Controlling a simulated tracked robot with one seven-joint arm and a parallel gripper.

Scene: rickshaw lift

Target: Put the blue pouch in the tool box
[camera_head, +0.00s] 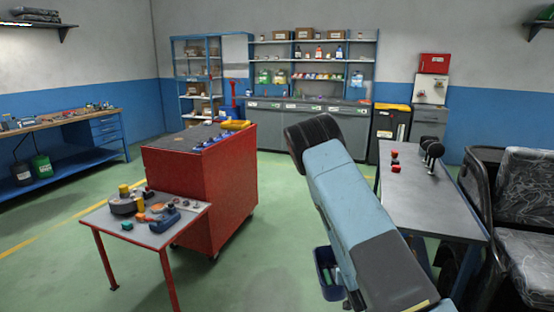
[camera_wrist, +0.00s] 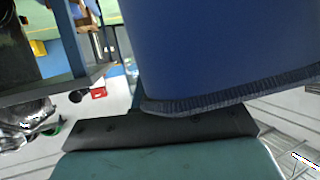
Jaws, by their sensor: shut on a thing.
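The blue pouch (camera_wrist: 220,45), with a dark ribbed edge, fills the upper middle and right of the wrist view, very close to the camera. My gripper (camera_wrist: 155,132) shows as a dark bar below the pouch and is shut on it; the fingertips are not clearly seen. In the head view my arm hides the gripper and the pouch is not clearly visible. A dark blue open container (camera_head: 324,273), with small green and pale things in it, shows low beside my arm, partly hidden by it. I cannot tell whether it is the tool box.
A red cabinet (camera_head: 200,190) stands left of centre, with a small table (camera_head: 178,222) of parts before it. A grey bench (camera_head: 412,196) with dark and red items is right of my arm, beside black seats (camera_head: 515,210). Green floor is open between the cabinet and my arm.

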